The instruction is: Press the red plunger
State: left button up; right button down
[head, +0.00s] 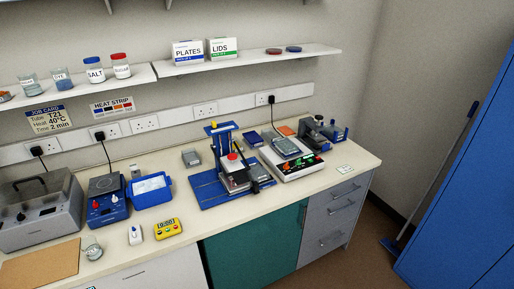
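A red cap (232,157), which looks like the red plunger, sits on top of a white body at the middle of the bench. The white body stands in or against a blue frame (222,138) on a blue base plate (208,190). A yellow knob (214,124) tops the frame. A dark slanted part lies close to the right of the white body. Whether the red cap is raised or pressed down is too small to tell. Neither of my grippers is in view.
A white device with coloured buttons (293,165) stands right of the frame. A blue tub (151,191), a yellow timer (168,229) and a small white bottle (135,235) stand to the left. A shelf (250,60) runs above. The front strip of bench before the frame is narrow.

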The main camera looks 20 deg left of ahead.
aim_at(232, 156)
jog(key=u, duration=0.25)
jog(key=i, duration=0.6)
jog(key=u, duration=0.9)
jog(key=i, duration=0.35)
jog(key=u, duration=0.4)
